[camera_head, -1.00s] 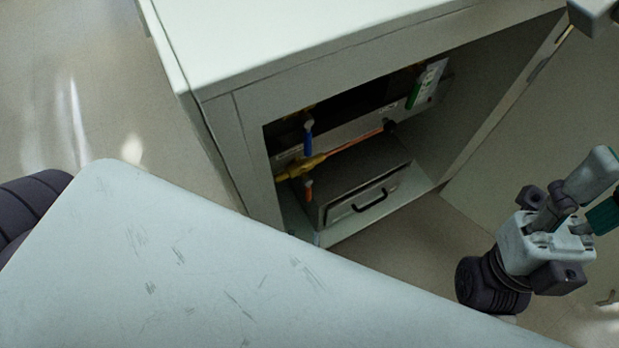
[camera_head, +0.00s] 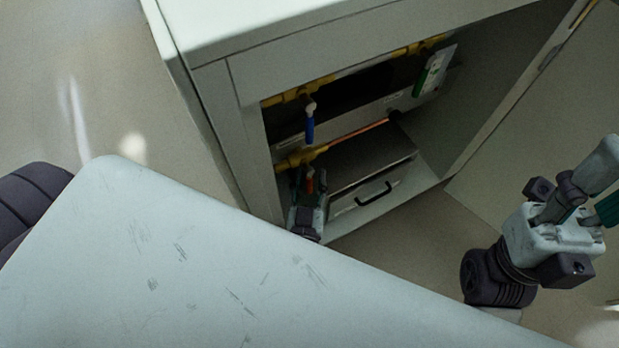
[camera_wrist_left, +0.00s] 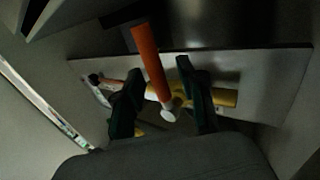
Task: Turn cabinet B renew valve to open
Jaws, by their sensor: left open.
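The valve with an orange-red lever (camera_head: 310,182) is low on the left inside the open cabinet. In the left wrist view the lever (camera_wrist_left: 150,60) rises from a white hub (camera_wrist_left: 168,113) in front of a yellow pipe. My left gripper (camera_head: 311,180) reaches into the cabinet at this valve, partly hidden by the white surface in front. Its fingers (camera_wrist_left: 160,72) are open, one on each side of the lever, with gaps visible. A second valve with a blue lever (camera_head: 309,127) hangs above. My right gripper (camera_head: 603,182) is apart at the right, fingers spread and empty. No readable label shows which valve is "renew".
The cabinet (camera_head: 235,130) frames a narrow opening. Its open door (camera_head: 560,120) stands at the right. A grey box with a black handle (camera_head: 374,194) lies right of the orange-red lever.

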